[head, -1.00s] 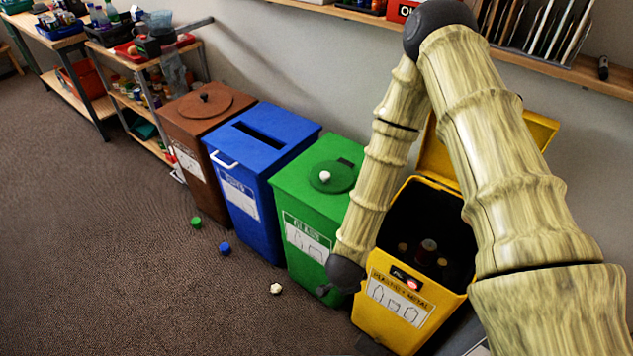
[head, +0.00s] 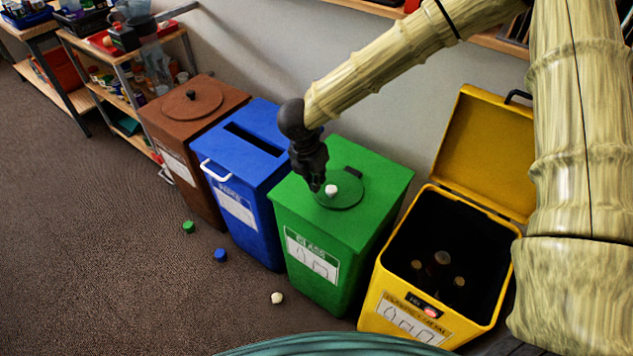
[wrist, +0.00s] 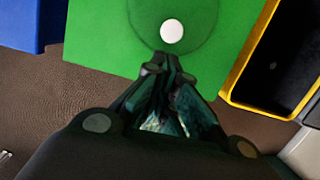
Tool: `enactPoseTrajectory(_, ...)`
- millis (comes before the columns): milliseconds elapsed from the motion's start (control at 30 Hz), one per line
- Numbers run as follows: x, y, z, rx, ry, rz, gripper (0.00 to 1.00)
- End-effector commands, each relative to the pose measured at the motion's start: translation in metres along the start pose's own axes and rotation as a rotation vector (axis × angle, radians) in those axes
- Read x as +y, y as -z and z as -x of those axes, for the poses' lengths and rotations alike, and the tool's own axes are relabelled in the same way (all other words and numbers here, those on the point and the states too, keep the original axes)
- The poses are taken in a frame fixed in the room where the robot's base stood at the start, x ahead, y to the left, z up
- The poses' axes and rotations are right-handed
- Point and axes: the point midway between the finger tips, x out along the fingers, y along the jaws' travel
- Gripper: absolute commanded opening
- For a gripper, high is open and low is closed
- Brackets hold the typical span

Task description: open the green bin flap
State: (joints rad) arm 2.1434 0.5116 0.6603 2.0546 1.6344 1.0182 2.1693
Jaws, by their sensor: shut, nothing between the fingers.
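The green bin (head: 336,235) stands between the blue and yellow bins, with a white label on its front. Its round green flap (head: 345,202) lies flat in the top, closed, with a dark hinge at the back. A white knob (head: 331,190) sits on the flap. My gripper (head: 317,187) is shut and empty, pointing down just left of the knob in the head view. In the wrist view, the shut fingertips (wrist: 166,60) are just below the white knob (wrist: 172,31) over the green lid. I cannot tell whether they touch it.
The yellow bin (head: 372,309) on the right has its lid (head: 480,150) raised and a few items inside. The blue bin (head: 250,215) and brown bin (head: 178,170) stand on the left. Green (head: 188,227), blue (head: 220,255) and white (head: 277,298) caps lie on the floor.

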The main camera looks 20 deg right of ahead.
Motion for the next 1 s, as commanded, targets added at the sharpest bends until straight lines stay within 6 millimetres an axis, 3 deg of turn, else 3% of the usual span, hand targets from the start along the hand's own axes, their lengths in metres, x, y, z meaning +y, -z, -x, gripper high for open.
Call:
enactPoseTrajectory(167, -0.006, 0.006, -0.015, -0.003, -0.005, 0.003, 0.00)
enactPoseTrajectory(600, 0.003, -0.002, -0.087, 0.005, 0.007, 0.007, 0.00)
enactPoseTrajectory(1000, 0.003, -0.002, -0.102, 0.005, 0.006, 0.007, 0.00)
